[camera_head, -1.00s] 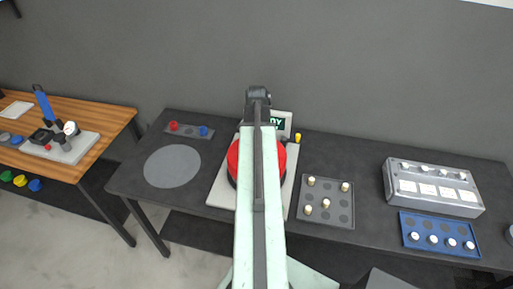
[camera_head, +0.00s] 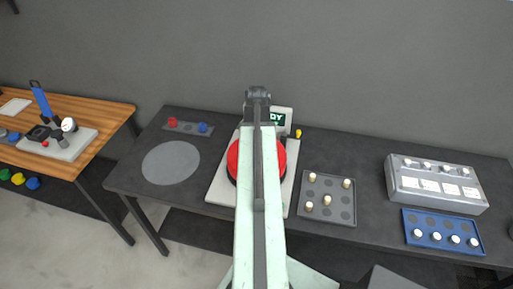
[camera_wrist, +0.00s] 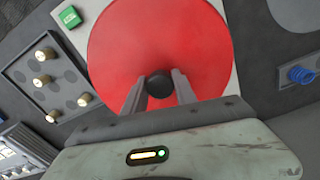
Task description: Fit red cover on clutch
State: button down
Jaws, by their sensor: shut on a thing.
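The red cover (camera_wrist: 120,45) is a round red disc that fills the top middle of the wrist view. It also shows in the head view (camera_head: 290,160), partly hidden behind my arm, above the pale base plate (camera_head: 219,192). My gripper (camera_wrist: 160,86) is shut on the dark knob at the cover's centre. In the head view my gripper's fingers are hidden by my arm. The clutch is hidden under the cover; a dark edge shows below the red rim. I cannot tell whether the cover is fully seated on it.
A grey tray (camera_head: 327,216) with several pale-topped pegs lies right of the base plate. A grey disc mark (camera_head: 171,163) lies left. A small strip (camera_head: 187,127) holds red and blue knobs. A display (camera_head: 279,118) stands behind. A grey box (camera_head: 436,184) and blue tray (camera_head: 443,233) are far right.

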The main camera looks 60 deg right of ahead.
jog(key=shift+f+b, duration=1.2)
jog(key=shift+f, duration=0.1)
jog(key=c, duration=0.9)
grip_release()
jog(key=shift+r, duration=0.1)
jog(key=o, duration=0.4)
notch_tip(320, 180, up, 7)
jog(key=p, duration=0.7)
